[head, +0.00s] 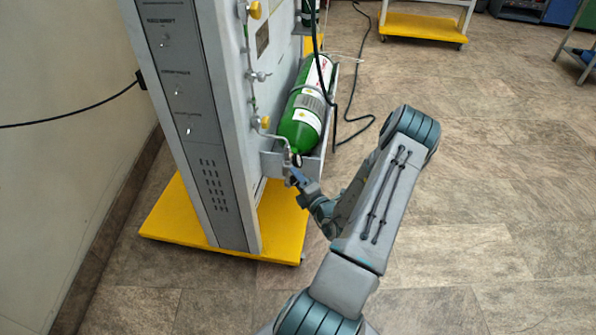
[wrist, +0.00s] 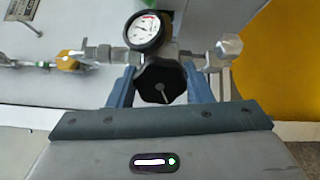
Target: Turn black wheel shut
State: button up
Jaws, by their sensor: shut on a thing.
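The black wheel (wrist: 160,82) is a knobbed handwheel at the middle of the wrist view, with a pale mark on its face. My gripper (wrist: 160,88) has a blue finger on each side of the wheel and is shut on it. In the head view my gripper (head: 296,176) is at the lower end of the green cylinder (head: 306,112), by the trainer's side. The wheel is too small and covered to make out there. A round pressure gauge (wrist: 146,31) sits just above the wheel in the wrist view.
Metal fittings (wrist: 224,48) flank the wheel on both sides. The grey trainer cabinet (head: 188,112) stands on a yellow base (head: 170,222), left of my arm. A black hose (head: 350,118) hangs by the cylinder and runs over the floor.

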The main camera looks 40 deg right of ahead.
jog(key=m+p, duration=0.5)
jog(key=shift+r+m, duration=0.1)
jog(key=shift+m, duration=0.2)
jog(key=m+p, duration=0.3)
jog(key=m, duration=0.2)
jog(key=m+p, duration=0.1)
jog(key=m, duration=0.5)
jog(key=shift+a+m, duration=0.1)
jog(key=shift+m, duration=0.3)
jog(key=m, duration=0.5)
jog(key=shift+f, duration=0.2)
jog(key=shift+m, duration=0.3)
jog(key=o, duration=1)
jog(key=s, duration=0.4)
jog(key=s+a, duration=0.1)
jog(key=s, duration=0.8)
jog(key=shift+s+a+p, duration=0.35)
jog(key=shift+a+p, duration=0.05)
